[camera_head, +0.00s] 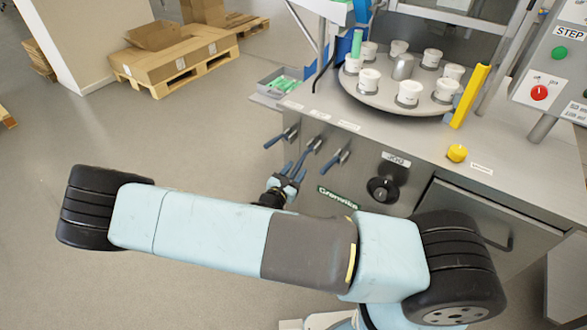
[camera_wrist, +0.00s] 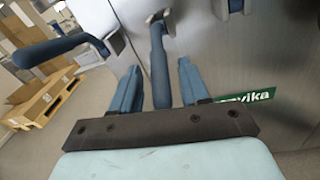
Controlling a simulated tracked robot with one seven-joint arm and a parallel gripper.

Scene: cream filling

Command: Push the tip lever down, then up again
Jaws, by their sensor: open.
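Three levers with dark blue handles stick out from the machine's steel front: a left lever (camera_head: 281,137), a middle lever (camera_head: 309,151) and a right lever (camera_head: 335,161). Their labels are too small to read, so I cannot tell which is the tip lever. My gripper (camera_head: 292,168) is open at the middle lever. In the wrist view, the middle lever's handle (camera_wrist: 158,72) lies between my two fingers (camera_wrist: 158,82), with a gap visible on each side. The left lever (camera_wrist: 52,49) shows beside them, and the right lever is mostly cut off at the top edge.
A round plate (camera_head: 380,100) of white cups stands on the machine top (camera_head: 430,135). A black jog knob (camera_head: 382,190) is right of the levers, and a yellow button (camera_head: 457,153) is above it. Pallets with cardboard (camera_head: 175,60) stand far left. The floor left of the machine is clear.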

